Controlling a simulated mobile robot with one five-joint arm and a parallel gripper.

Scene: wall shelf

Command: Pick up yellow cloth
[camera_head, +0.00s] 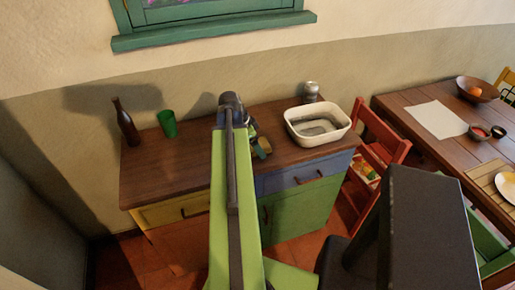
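I cannot make out a yellow cloth for certain. My green arm rises through the middle of the view and reaches over the wooden-topped cabinet (186,166). My gripper (260,147) is at the arm's far end, low over the cabinet top and left of the white basin (318,123). It is small and partly hidden by the arm. A small teal and tan patch shows at its tip; I cannot tell whether this is a finger or a held thing. The arm also hides part of the cabinet top.
A dark bottle (126,123) and a green cup (167,124) stand at the cabinet's left. A metallic jar (311,91) stands behind the basin. A red chair (381,133) is between the cabinet and the dining table (403,104), which holds bowls and a yellowish mat (484,180).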

